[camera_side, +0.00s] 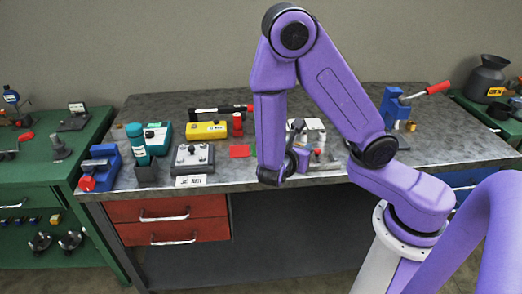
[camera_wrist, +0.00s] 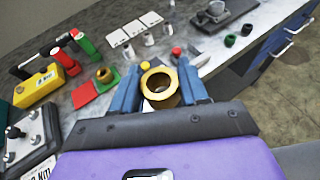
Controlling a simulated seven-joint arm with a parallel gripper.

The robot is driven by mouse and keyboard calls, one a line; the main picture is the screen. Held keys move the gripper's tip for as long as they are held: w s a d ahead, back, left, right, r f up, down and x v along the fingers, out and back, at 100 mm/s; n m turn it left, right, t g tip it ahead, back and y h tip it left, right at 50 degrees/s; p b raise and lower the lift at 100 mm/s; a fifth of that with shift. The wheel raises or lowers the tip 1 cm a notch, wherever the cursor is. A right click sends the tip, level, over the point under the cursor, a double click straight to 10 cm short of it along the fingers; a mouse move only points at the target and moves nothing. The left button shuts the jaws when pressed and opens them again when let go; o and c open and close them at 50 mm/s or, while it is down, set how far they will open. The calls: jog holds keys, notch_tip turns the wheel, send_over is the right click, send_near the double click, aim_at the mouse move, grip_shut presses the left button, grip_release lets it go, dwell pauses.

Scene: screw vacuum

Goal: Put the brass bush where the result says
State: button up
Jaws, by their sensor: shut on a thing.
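My gripper (camera_wrist: 158,86) shows in the wrist view with two blue fingers shut on the brass bush (camera_wrist: 160,98), a flanged ring with its open bore facing the camera. The bush appears held above the table. A second, smaller brass-coloured ring (camera_wrist: 104,76) stands on a green square (camera_wrist: 106,86). A red square (camera_wrist: 86,95) lies beside the green one, and the red square also shows in the side view (camera_side: 240,151). In the side view my arm hides the bush and most of the gripper.
A yellow box (camera_wrist: 38,88) and a grey box with metal knobs (camera_wrist: 32,140) stand at left in the wrist view. White cards (camera_wrist: 134,28) with small cylinders lie beyond the bush. A blue press (camera_side: 392,106) with a red handle stands at the table's right.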

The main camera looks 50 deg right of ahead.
jog(key=w+d+n+t+y, duration=0.35)
jog(key=w+n+t, duration=0.25)
jog(key=w, duration=0.3)
jog(key=n+t+y, duration=0.2)
send_over(240, 150)
jog(key=f, duration=0.8)
jog(key=shift+s+a+f, duration=0.15)
jog(key=shift+s+f, duration=0.1)
jog(key=shift+f, duration=0.1)
jog(key=shift+w+f, duration=0.15)
jog(key=shift+f, duration=0.75)
jog(key=shift+w+f, duration=0.1)
jog(key=shift+f, duration=0.8)
jog(key=shift+f, duration=0.1)
jog(key=o, duration=1.2)
